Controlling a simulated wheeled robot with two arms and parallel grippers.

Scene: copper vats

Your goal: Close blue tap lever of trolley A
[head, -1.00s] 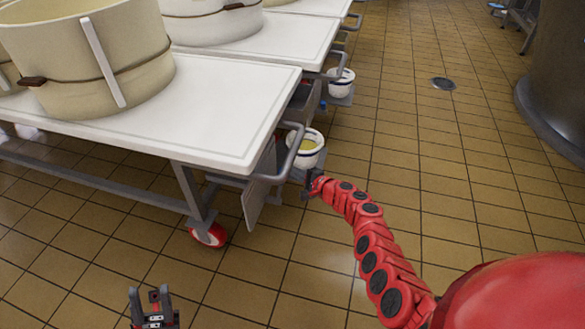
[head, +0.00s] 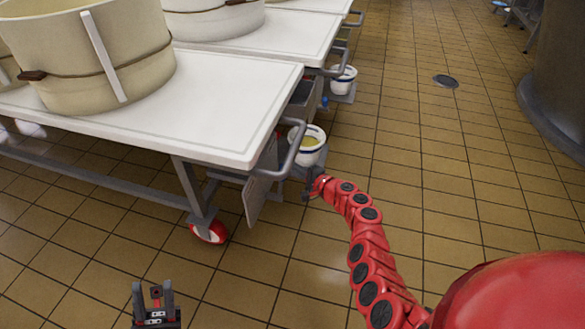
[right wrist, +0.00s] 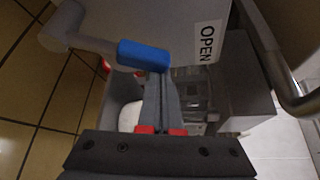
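In the right wrist view a blue tap lever (right wrist: 145,55) sits on a grey pipe fitting, beside a grey panel with an "OPEN" label (right wrist: 207,43). My right gripper (right wrist: 161,80) has its two fingers close together, with the tips right at the lever's lower edge; whether they touch it is unclear. In the head view my right gripper (head: 311,187) is small, beside the nearest trolley (head: 215,115), under its handle end. That lever is hidden there, and no letter A is readable. My left gripper (head: 155,296) is open and empty at the bottom, in front of the trolley.
A white bucket (head: 308,143) with yellowish contents stands by the trolley's end, close to my right gripper. Another bucket (head: 343,78) is farther back. The tiled floor on the right is clear up to a large dark vat (head: 555,85).

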